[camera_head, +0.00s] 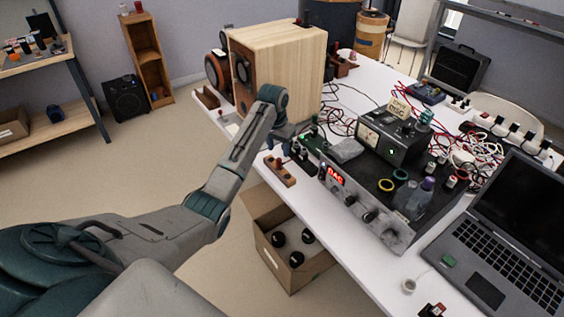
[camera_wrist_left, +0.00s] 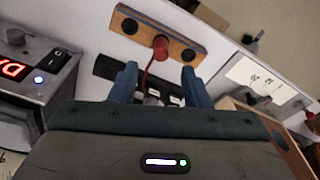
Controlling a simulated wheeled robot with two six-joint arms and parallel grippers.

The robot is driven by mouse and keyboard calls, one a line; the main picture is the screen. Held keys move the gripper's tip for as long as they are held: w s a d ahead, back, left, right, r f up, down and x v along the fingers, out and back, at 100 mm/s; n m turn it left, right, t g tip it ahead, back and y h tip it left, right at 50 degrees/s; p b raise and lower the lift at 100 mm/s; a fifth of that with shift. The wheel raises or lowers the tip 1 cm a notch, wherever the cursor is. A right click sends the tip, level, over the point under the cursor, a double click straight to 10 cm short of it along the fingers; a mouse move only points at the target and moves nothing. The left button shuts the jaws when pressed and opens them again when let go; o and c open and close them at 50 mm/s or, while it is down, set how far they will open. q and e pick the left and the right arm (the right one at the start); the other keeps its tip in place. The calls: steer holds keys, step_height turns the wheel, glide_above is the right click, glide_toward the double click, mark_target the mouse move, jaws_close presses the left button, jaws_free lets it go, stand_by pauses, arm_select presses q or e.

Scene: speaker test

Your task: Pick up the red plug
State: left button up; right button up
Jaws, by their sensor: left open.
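The red plug (camera_wrist_left: 160,46) stands at the middle of a small wooden block (camera_wrist_left: 187,32) with a dark round socket on each side. A thin red cable runs from it toward my left gripper (camera_wrist_left: 159,80). In the left wrist view the two blue fingers are apart, and the plug shows just past their tips, roughly centred between them. Nothing is held. In the head view the wooden block (camera_head: 281,173) lies near the white table's edge. My left gripper (camera_head: 285,138) is above and behind it, its fingers hard to make out. My right gripper is not in view.
A large wooden speaker (camera_head: 285,65) stands behind my gripper. A grey amplifier (camera_head: 345,200) with a red display is to the right, with a meter box (camera_head: 385,140) and tangled cables behind it. A laptop (camera_head: 500,250) is at right. A cardboard box (camera_head: 262,215) sits below the edge.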

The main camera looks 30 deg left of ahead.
mark_target(279, 159)
arm_select(q)
steer(key=shift+w+f+p, duration=0.15)
steer(key=shift+f+p, duration=0.2)
steer(key=shift+f, duration=1.2)
steer(key=shift+w+f+p, duration=0.1)
steer(key=shift+f+p, duration=0.2)
steer(key=shift+f, duration=1.25)
jaws_close()
